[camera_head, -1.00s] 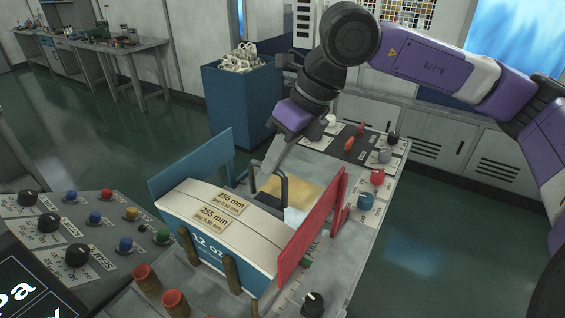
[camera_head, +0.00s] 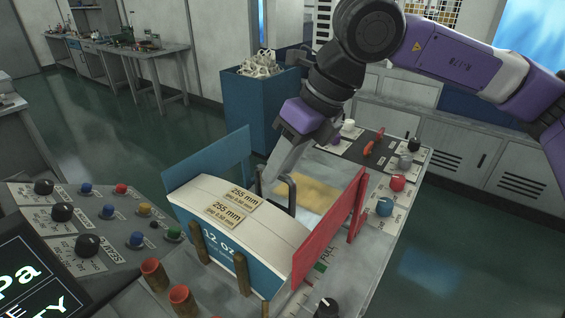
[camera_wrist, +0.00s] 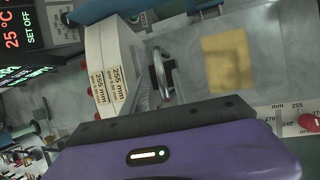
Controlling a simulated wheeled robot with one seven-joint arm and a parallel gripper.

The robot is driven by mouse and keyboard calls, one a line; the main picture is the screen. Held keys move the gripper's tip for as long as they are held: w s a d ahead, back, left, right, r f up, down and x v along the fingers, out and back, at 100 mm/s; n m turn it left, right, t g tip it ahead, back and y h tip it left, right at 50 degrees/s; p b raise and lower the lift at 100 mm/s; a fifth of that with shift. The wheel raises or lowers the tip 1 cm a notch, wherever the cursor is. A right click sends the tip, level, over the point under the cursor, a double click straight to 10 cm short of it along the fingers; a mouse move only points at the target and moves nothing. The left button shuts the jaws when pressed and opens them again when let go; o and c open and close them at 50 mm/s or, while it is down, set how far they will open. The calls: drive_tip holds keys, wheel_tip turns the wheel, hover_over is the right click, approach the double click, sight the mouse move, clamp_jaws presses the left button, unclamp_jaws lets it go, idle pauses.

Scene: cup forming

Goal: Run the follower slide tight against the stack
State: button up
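The stack of cup blanks (camera_head: 245,215), white on top with a blue "12 Oz" front and two "255 mm" tags, stands upright between a blue side plate (camera_head: 205,162) and a red side plate (camera_head: 325,235). The follower slide's dark looped handle (camera_head: 292,192) is just behind the stack; it also shows in the wrist view (camera_wrist: 162,75), right beside the stack (camera_wrist: 112,70). I cannot tell whether the slide touches the stack. My gripper (camera_head: 273,178) reaches down at the handle with its grey fingers; its grip on the handle is not clear.
Brown posts (camera_head: 241,272) stand before the stack. A tan sheet (camera_head: 312,195) lies on the bed behind the handle. Knobs and buttons (camera_head: 88,245) line the left panel, more knobs the right edge. A blue bin (camera_head: 262,105) stands behind.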

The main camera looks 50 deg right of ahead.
drive_tip(key=v, duration=0.8)
drive_tip(key=shift+b, duration=0.3)
drive_tip(key=shift+f, duration=0.15)
